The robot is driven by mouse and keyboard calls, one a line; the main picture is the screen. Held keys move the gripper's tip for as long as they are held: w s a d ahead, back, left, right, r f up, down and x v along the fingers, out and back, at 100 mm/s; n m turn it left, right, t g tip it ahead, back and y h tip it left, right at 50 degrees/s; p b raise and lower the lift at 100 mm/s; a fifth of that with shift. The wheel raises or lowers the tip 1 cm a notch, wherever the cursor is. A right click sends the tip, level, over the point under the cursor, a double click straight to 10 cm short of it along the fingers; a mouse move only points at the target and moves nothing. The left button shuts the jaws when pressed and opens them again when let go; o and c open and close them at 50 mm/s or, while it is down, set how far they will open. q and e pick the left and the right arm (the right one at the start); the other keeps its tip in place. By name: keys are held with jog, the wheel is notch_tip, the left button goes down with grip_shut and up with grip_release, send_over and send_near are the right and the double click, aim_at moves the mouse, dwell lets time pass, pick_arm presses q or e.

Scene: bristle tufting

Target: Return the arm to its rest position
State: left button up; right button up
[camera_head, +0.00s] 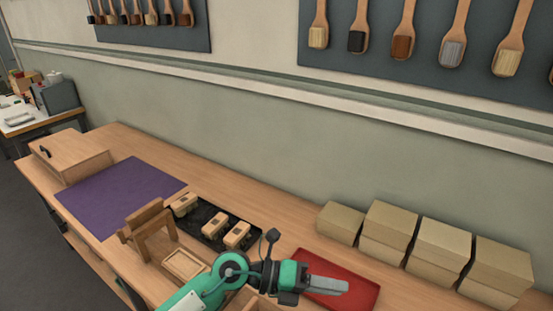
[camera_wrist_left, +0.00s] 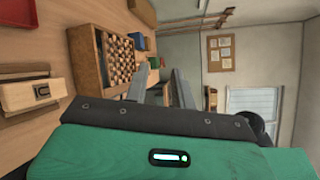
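My left gripper (camera_head: 345,286) is at the end of the green arm that enters from the bottom of the head view. It is held over or in front of the red tray (camera_head: 368,292); the height above it is hard to judge. In the left wrist view its two grey fingers (camera_wrist_left: 160,84) stand apart with nothing between them. My right gripper is in neither view.
The bench holds a purple mat (camera_head: 110,195), a wooden stand (camera_head: 150,222), a black tray (camera_head: 212,241) with wooden blocks, and several cardboard boxes (camera_head: 388,226). The wrist view shows a wooden crate (camera_wrist_left: 84,62) of tufts and a pale block (camera_wrist_left: 28,94).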

pick_arm(q)
jog(key=w+a+r+n+t+h, duration=0.3)
jog(key=a+r+n+t+h, duration=0.15)
jog(key=r+n+t, duration=0.45)
jog(key=w+a+n+t+y, duration=0.4)
jog(key=a+n+t+y, duration=0.3)
jog(key=n+t, duration=0.45)
jog(key=s+a+f+n+g+y, duration=0.2)
jog(key=a+f+n+g+y, duration=0.1)
jog(key=a+f+n+y, duration=1.2)
jog(key=s+a+f+n+g+h, duration=0.1)
jog(key=s+a+f+n+g, duration=0.15)
jog(key=s+f+g, duration=0.65)
jog(key=s+a+f+n+g+h, duration=0.1)
jog(key=s+a+f+g, duration=0.3)
jog(key=s, duration=0.8)
notch_tip(320, 180, down, 33)
jog(key=s, duration=0.1)
jog(key=s+a+f+g, duration=0.1)
jog(key=s+f, duration=0.8)
jog(key=s+a+f+g, duration=0.1)
jog(key=s+a+f, duration=0.1)
jog(key=s+f, duration=0.8)
jog(key=shift+s+a+y, duration=0.2)
jog(key=shift+a+y, duration=0.05)
jog(key=shift+y, duration=0.1)
